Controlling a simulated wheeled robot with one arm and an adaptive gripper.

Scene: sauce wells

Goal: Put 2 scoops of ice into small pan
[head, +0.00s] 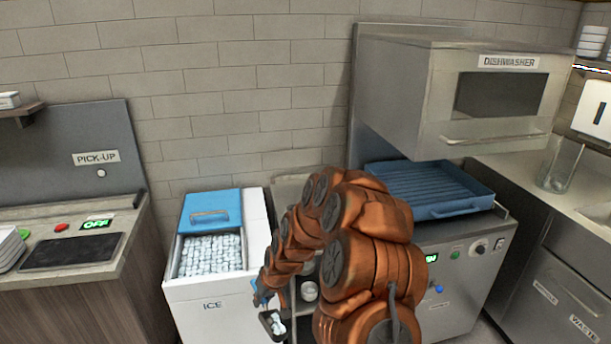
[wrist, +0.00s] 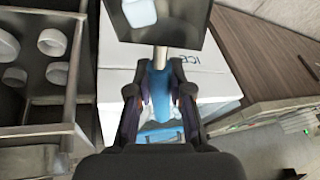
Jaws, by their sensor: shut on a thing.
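My gripper (head: 262,292) is shut on the blue handle of a scoop (head: 275,324), below and right of the ice bin's opening in the head view. In the wrist view my gripper (wrist: 160,92) clasps the blue handle (wrist: 159,80), and the dark scoop bowl (wrist: 185,25) is at the top. Ice cubes (head: 279,327) lie in the scoop; one cube also shows in the wrist view (wrist: 139,13). The white ice bin (head: 208,308) has its blue lid (head: 211,206) slid back and many cubes (head: 210,255) inside. I cannot make out a small pan.
A metal cart (wrist: 45,101) with several white round containers (wrist: 52,42) stands beside the ice bin, partly hidden by my arm in the head view. The dishwasher (head: 470,95) with a blue rack (head: 428,187) is at right. The pick-up counter (head: 130,240) is at left.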

